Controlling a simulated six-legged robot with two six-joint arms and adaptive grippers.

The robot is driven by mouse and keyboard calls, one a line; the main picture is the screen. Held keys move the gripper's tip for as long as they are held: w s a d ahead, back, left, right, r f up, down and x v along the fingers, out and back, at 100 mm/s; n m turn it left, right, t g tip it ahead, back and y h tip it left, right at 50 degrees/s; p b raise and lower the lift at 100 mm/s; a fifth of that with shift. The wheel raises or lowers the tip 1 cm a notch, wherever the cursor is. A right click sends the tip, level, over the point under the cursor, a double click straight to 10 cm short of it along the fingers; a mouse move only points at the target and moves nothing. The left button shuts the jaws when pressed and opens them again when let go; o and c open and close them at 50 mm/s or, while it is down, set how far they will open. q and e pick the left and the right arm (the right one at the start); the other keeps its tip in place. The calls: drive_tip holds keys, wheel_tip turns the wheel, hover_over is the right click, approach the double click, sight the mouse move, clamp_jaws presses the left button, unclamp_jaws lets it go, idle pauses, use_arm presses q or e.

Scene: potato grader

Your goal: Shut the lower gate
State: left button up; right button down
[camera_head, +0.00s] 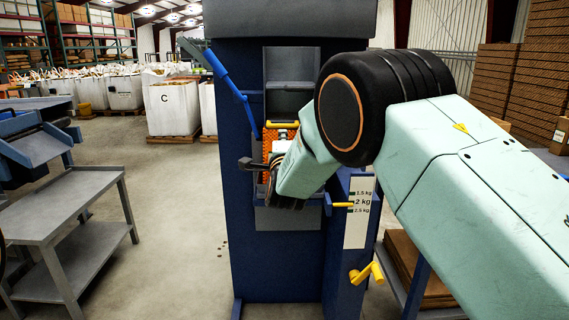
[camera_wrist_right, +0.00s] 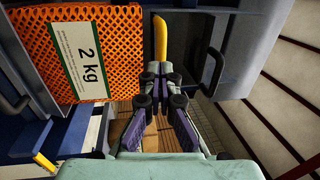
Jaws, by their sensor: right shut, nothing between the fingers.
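The blue bagging machine (camera_head: 240,200) stands in the middle of the head view. My right arm reaches across its front and hides part of its opening. My right gripper (camera_wrist_right: 160,75) is shut and empty in the wrist view. Its fingertips are right by a yellow handle (camera_wrist_right: 161,40); I cannot tell whether they touch. A yellow bar (camera_head: 283,125) shows at the opening in the head view. I cannot tell which panel is the lower gate or how far it stands open. My left gripper is out of view.
An orange net bag (camera_wrist_right: 105,25) with a 2 kg label hangs beside the gripper. Black handles (camera_wrist_right: 215,75) flank the area. A blue lever (camera_head: 205,58) sticks out at upper left. A weight scale (camera_head: 359,212) and yellow crank (camera_head: 366,273) are at right. A grey table (camera_head: 55,205) stands left.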

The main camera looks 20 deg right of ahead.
drive_tip(key=p+v, duration=0.2)
drive_tip(key=v, duration=0.7)
drive_tip(key=s+d+f+n+g+y, duration=0.1)
drive_tip(key=s+f+n+g, duration=0.2)
drive_tip(key=s+f+n, duration=0.45)
drive_tip(key=s+f+n+g+y, duration=0.2)
drive_tip(key=s+f+n+g, duration=0.25)
drive_tip(key=f, duration=0.65)
drive_tip(key=s+d+f+n+g+y, duration=0.1)
drive_tip(key=s+f+n+g, duration=0.2)
drive_tip(key=s+f+n, duration=0.35)
drive_tip(key=s+f+g, duration=0.3)
drive_tip(key=s+f, duration=0.1)
drive_tip(key=s, duration=0.7)
drive_tip(key=s+f+n+g, duration=0.1)
drive_tip(key=s+f+g, duration=0.2)
drive_tip(key=s, duration=0.7)
drive_tip(key=s+f+n+g+y, duration=0.1)
drive_tip(key=s+f+g, duration=0.2)
drive_tip(key=s+f, duration=0.4)
drive_tip(key=s, duration=0.4)
drive_tip(key=shift+s+d, duration=0.3)
